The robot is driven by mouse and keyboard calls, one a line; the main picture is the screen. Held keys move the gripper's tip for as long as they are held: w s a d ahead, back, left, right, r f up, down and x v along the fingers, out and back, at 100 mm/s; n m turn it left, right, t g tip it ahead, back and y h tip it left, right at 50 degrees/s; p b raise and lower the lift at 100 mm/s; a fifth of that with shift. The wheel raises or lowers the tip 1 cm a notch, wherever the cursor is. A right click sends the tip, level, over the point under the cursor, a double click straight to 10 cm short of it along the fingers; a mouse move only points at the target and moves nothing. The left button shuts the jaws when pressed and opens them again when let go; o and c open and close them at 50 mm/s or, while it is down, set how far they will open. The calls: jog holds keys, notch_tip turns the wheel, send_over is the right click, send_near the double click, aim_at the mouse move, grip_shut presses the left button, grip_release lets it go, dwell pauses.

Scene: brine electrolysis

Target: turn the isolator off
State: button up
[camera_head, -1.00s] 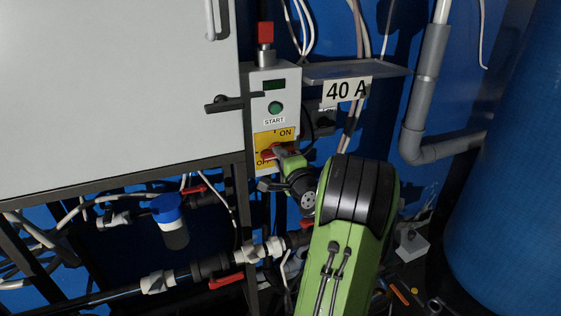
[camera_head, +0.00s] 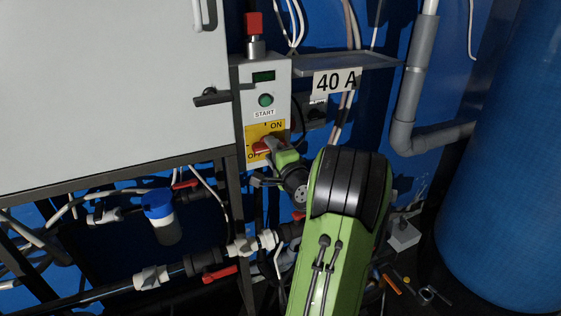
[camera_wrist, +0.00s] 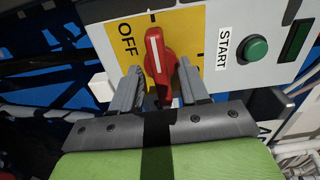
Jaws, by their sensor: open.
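The isolator is a red rotary handle (camera_wrist: 156,55) on a yellow plate (camera_wrist: 185,18) marked OFF and ON. In the head view the handle (camera_head: 261,147) is partly hidden by my gripper (camera_head: 268,170). In the wrist view the handle's white-marked end points up to a tick beside the word OFF; the ON label is out of that view. My gripper (camera_wrist: 158,76) is open, with one finger on each side of the handle's lower end. The right finger is very close to the handle; I cannot tell whether it touches.
A green START button (camera_head: 266,100) and a red-topped knob (camera_head: 254,25) are above on the same grey box. A white cabinet (camera_head: 110,80) with a black latch (camera_head: 210,97) adjoins it on the left. Pipes with red valve levers (camera_head: 220,275) run below.

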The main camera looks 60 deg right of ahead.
jog(key=b+v, duration=0.4)
jog(key=v, duration=1.1)
jog(key=shift+f, duration=0.1)
